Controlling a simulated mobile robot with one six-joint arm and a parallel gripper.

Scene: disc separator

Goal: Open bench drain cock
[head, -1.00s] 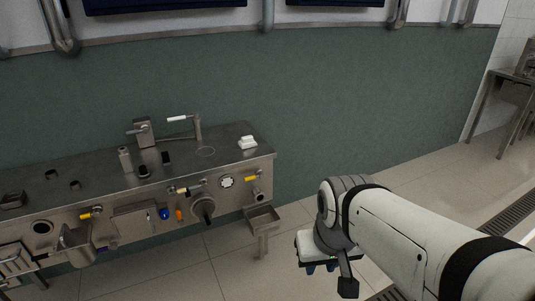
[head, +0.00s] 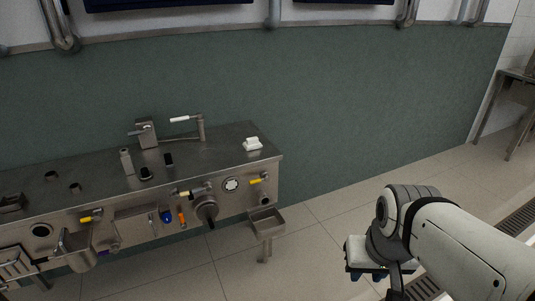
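The steel bench (head: 222,148) stands at the left in the head view. On its front, near the right end, is a small valve with a yellow handle (head: 259,181). A short outlet pipe (head: 265,200) sits just below it, over a small steel tray on a post (head: 266,223). Another yellow handle (head: 90,218) is further left on the front. I cannot tell for sure which is the drain cock. My gripper (head: 367,274) is at the lower right, well apart from the bench, pointing down; its fingers are small and partly hidden by my arm.
Free tiled floor (head: 315,240) lies between bench and arm. A side table (head: 514,85) stands far right.

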